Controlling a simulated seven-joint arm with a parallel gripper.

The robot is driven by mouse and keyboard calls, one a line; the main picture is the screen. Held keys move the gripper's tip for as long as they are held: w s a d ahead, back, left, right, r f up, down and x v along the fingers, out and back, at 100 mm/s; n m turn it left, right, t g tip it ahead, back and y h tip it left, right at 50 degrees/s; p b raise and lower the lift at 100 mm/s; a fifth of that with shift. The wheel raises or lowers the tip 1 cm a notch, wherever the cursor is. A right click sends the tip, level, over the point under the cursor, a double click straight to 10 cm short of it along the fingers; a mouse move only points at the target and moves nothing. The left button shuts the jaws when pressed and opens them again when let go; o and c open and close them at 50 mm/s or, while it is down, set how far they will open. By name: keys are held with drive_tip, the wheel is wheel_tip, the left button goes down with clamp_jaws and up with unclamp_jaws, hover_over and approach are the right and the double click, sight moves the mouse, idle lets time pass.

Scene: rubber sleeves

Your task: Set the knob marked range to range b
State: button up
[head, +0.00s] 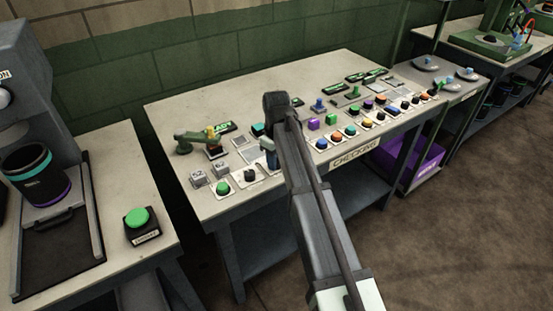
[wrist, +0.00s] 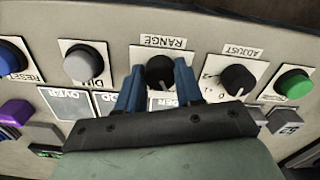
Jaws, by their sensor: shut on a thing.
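The knob marked range (wrist: 160,71) is black and round on a white plate, in the upper middle of the wrist view. Its plate (wrist: 163,43) reads RANGE, upside down in this view. My gripper (wrist: 160,78) has its two blue fingers on either side of this knob, shut on it. The fingers and the gripper body cover the lower part of the plate, so the range marks and the pointer's setting cannot be read. In the head view my gripper (head: 272,160) is down at the left part of the checking table, and my arm hides the range knob.
In the wrist view, a black adjust knob (wrist: 237,79) and a green button (wrist: 294,83) sit right of the fingers. A grey button (wrist: 84,63) and a blue button (wrist: 9,59) sit left. The checking table (head: 180,105) has many more controls close together.

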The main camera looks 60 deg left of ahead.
drive_tip(key=shift+m, duration=0.3)
drive_tip(key=m, duration=1.1)
drive_tip(key=shift+s, duration=0.1)
drive_tip(key=shift+a+m, duration=0.1)
drive_tip(key=shift+m, duration=0.2)
drive_tip(key=o, duration=1)
drive_tip(key=shift+o, duration=0.2)
drive_tip(key=shift+r, duration=0.1)
wheel_tip(320, 180, up, 14)
drive_tip(key=shift+f, duration=0.2)
idle(0.3)
